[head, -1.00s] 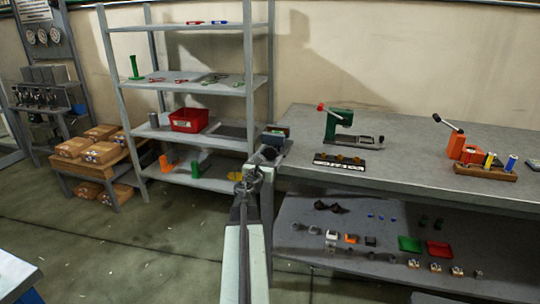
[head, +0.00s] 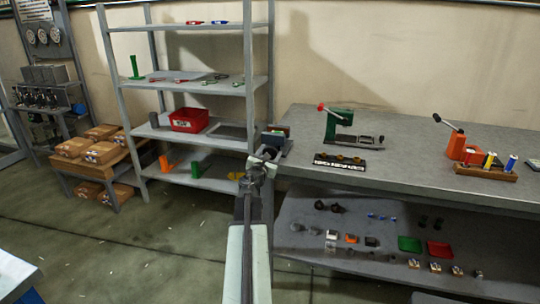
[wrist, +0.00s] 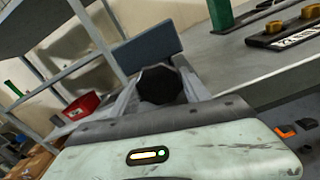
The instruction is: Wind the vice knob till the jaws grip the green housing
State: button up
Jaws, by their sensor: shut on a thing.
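The vice (head: 274,139) is a small dark blue-grey block at the left end of the workbench; its blue-grey body (wrist: 147,48) fills the upper middle of the wrist view. Its knob (wrist: 160,86) is black and many-sided, facing the wrist camera. My gripper (head: 266,154) is at the front of the vice. In the wrist view its grey fingers stand on either side of the knob and are shut on it. The jaws and the gap between them are hidden in the wrist view and too small to judge in the head view. I cannot make out the green housing with certainty.
A green hand press (head: 338,122) and a black rack (head: 340,161) with brass pieces stand right of the vice. An orange press (head: 466,148) is farther right. Grey shelving (head: 200,85) with a red bin (head: 189,120) stands close on the left. Small parts lie on the lower shelf.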

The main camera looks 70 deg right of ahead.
jog(key=shift+m, duration=0.4)
jog(key=o, duration=1.3)
jog(key=shift+o, duration=0.2)
jog(key=shift+w+a, duration=0.1)
jog(key=shift+a, duration=0.15)
jog(key=a, duration=0.7)
jog(key=shift+s+a, duration=0.25)
jog(key=shift+s, duration=0.2)
